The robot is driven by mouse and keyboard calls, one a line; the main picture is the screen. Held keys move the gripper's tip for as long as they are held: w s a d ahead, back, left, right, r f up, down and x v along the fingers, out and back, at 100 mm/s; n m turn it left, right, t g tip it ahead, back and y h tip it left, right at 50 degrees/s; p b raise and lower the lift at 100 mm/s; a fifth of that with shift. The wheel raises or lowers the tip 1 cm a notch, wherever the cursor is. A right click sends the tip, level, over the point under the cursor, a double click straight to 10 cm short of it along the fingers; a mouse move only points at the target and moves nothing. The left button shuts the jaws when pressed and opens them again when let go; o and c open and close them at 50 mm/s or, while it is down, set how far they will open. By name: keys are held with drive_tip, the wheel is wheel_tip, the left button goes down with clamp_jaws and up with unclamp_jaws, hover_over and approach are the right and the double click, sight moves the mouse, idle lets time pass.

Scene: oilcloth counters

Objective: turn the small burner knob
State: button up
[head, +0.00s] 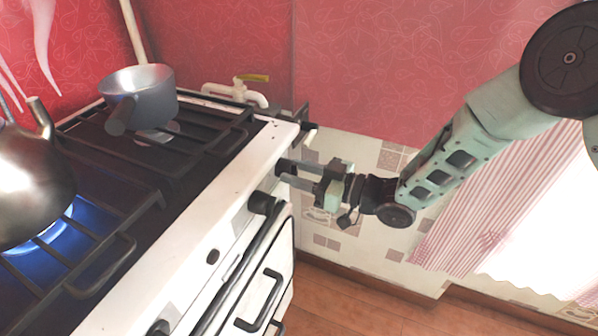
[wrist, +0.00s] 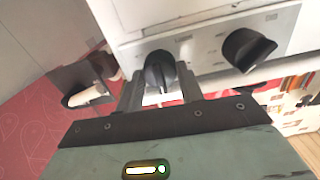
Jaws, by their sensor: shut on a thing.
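The white stove (head: 205,215) has black knobs along its front panel. My gripper (head: 283,170) is at the far end of this panel, its two fingers reaching in from the right. In the wrist view, a black burner knob (wrist: 160,68) sits between the fingertips (wrist: 160,88). My gripper is shut on this knob, one finger on each side. Its ridge looks close to upright in that view. In the head view the knob is mostly hidden by the fingers. A second black knob (head: 262,203) is beside it; in the wrist view (wrist: 248,48) it is tilted and free.
A grey saucepan (head: 155,95) stands on the far grate. A metal kettle (head: 35,185) sits over a lit blue flame (head: 45,235). The oven handle (head: 240,268) runs below the knobs. A pipe with a yellow valve handle (head: 252,78) is behind the stove. The floor (head: 340,300) looks clear.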

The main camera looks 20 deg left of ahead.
drive_tip(key=m, duration=0.3)
drive_tip(key=shift+p, duration=0.35)
drive_tip(key=m, duration=2.3)
drive_tip(key=shift+m, duration=0.4)
drive_tip(key=o, duration=1)
drive_tip(key=s+d, duration=0.1)
drive_tip(key=d, duration=1.6)
drive_tip(key=shift+s+d+b, duration=0.2)
drive_tip(key=shift+d+b, duration=0.05)
drive_tip(key=shift+b, duration=0.05)
